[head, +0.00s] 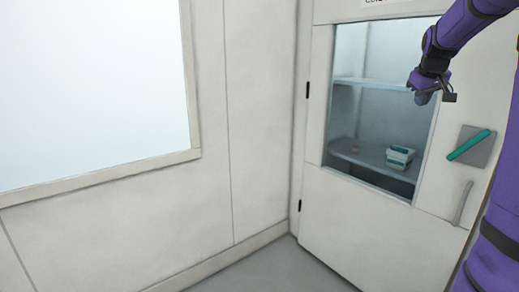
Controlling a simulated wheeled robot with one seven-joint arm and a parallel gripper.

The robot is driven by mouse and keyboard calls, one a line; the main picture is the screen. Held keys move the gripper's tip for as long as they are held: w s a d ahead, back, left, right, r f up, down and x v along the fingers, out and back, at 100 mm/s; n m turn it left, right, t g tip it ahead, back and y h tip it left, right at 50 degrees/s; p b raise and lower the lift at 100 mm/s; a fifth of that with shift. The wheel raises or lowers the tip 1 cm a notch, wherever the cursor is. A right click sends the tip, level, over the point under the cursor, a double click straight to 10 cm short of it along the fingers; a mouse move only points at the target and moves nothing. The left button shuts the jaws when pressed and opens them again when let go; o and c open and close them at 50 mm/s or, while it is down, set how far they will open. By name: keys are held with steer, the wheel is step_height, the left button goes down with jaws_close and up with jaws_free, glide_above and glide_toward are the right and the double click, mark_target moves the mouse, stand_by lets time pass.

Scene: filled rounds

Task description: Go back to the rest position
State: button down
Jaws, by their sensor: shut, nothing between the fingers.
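My gripper (434,92) is in the upper right of the head view, at the end of my purple arm. It is shut and seems to hold nothing. It is in the air, and in the picture it overlaps the right part of the window of a white cabinet or door (350,225). I cannot tell how far it is from that window.
Behind the window are shelves (350,148) with a white and teal box (399,158) and a small round item (355,149). A teal handle (468,145) and a grey bar handle (463,203) are at the right. A wall with a large pale window (90,90) fills the left. Some grey floor (290,268) is clear.

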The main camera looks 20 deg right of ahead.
steer(key=s+a+n+y, duration=0.1)
steer(key=s+a, duration=0.4)
steer(key=a, duration=0.8)
steer(key=s+a+y, duration=0.1)
steer(key=s+a, duration=0.4)
steer(key=a, duration=0.8)
steer(key=s+a+f+y, duration=0.1)
steer(key=s+a+f, duration=0.3)
steer(key=s+a, duration=0.2)
steer(key=s+a+f+y, duration=0.1)
steer(key=s+a+f, duration=0.3)
steer(key=s, duration=0.5)
steer(key=shift+s+a+n, duration=0.35)
steer(key=shift+a+n, duration=0.05)
steer(key=shift+a, duration=0.8)
steer(key=shift+f, duration=0.1)
